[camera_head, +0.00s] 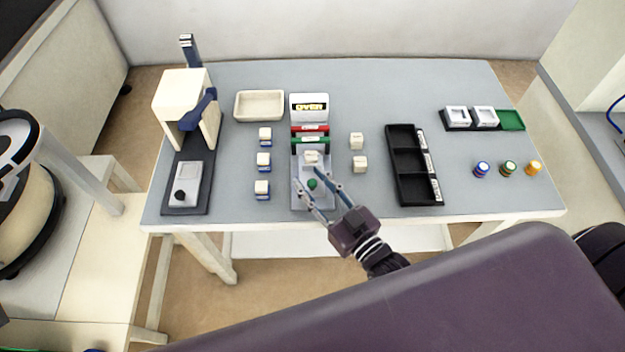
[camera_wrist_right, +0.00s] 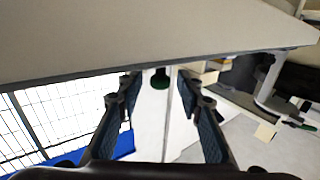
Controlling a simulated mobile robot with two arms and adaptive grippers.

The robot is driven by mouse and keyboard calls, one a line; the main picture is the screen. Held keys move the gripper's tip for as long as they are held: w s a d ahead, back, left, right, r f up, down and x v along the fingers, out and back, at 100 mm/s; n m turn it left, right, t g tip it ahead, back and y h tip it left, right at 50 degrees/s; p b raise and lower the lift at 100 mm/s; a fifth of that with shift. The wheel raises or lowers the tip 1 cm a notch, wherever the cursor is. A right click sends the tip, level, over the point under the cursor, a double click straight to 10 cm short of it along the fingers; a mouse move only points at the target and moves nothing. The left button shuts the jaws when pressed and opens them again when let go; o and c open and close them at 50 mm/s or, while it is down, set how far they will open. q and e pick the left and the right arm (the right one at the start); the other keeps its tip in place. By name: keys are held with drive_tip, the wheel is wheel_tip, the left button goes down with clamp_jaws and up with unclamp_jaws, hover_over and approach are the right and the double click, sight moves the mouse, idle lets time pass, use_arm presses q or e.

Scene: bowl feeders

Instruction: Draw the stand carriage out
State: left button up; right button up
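In the head view a grey stand (camera_head: 309,107) with a sign reading "OVER" stands mid-table, with a red bar and a green bar below the sign. In front of the bars is its pale carriage (camera_head: 300,201), bearing a whitish cube (camera_head: 311,158) and a green knob (camera_head: 312,184). My right gripper (camera_head: 308,178) is open, its two fingers on either side of the knob. In the right wrist view the knob (camera_wrist_right: 160,78) shows between the open fingertips, with a gap on both sides. Contact is not visible. My left gripper is not in view.
Cubes on blue bases (camera_head: 263,187) stand left of the stand, and two pale cubes (camera_head: 359,163) to its right. A black tray (camera_head: 405,187) lies further right. A white press (camera_head: 178,92) with a blue lever is at left. The table's front edge is close below the carriage.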

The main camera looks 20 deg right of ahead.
clamp_jaws()
idle(0.3)
drive_tip(key=shift+s+a+r+p, duration=0.1)
drive_tip(key=shift+s+a+p, duration=0.15)
drive_tip(key=shift+s+p, duration=0.55)
drive_tip(key=shift+s, duration=0.25)
drive_tip(key=shift+a, duration=0.1)
unclamp_jaws()
drive_tip(key=shift+s, duration=0.1)
